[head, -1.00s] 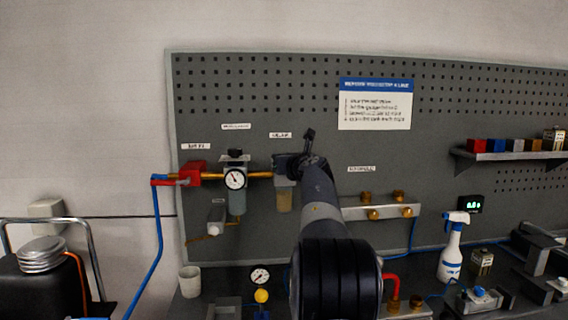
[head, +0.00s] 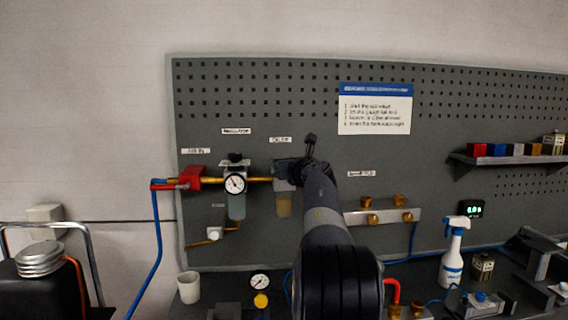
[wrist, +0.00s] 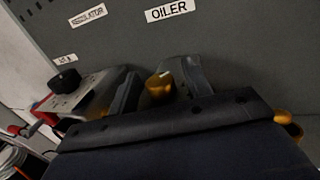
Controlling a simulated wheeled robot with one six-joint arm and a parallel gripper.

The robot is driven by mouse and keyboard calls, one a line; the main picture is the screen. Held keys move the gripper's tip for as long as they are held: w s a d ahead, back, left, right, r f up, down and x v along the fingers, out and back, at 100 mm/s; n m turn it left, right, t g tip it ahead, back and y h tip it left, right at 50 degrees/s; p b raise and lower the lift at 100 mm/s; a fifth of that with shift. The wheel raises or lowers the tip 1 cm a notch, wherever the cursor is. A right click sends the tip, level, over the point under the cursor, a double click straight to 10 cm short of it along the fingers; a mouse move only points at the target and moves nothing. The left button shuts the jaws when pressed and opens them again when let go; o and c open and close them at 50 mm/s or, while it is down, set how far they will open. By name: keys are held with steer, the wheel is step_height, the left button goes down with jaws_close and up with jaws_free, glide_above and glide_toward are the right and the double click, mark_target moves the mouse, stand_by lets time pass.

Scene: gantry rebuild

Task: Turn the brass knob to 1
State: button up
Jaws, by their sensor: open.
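A brass knob (wrist: 160,84) shows in the wrist view below the OILER label (wrist: 173,9). My gripper (wrist: 156,95) is open, with one finger on the left of the knob and the other on its right. I cannot tell whether either finger touches it. In the head view my gripper (head: 308,145) is at the upper right of the oiler (head: 284,172), whose amber bowl (head: 284,205) hangs below. The knob is not distinguishable there, and no number on its scale is readable.
Left of the oiler stands the regulator with a round gauge (head: 235,183) and a black knob (wrist: 66,80). A red valve (head: 191,178) is further left. A brass-fitted manifold (head: 382,215) is on the right. A notice (head: 375,108) hangs above. The bench below holds several items.

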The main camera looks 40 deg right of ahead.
steer(key=b+v, duration=0.3)
steer(key=v, duration=0.8)
steer(key=shift+w, duration=0.1)
steer(key=p+x, duration=0.3)
steer(key=x, duration=0.8)
stand_by(0.4)
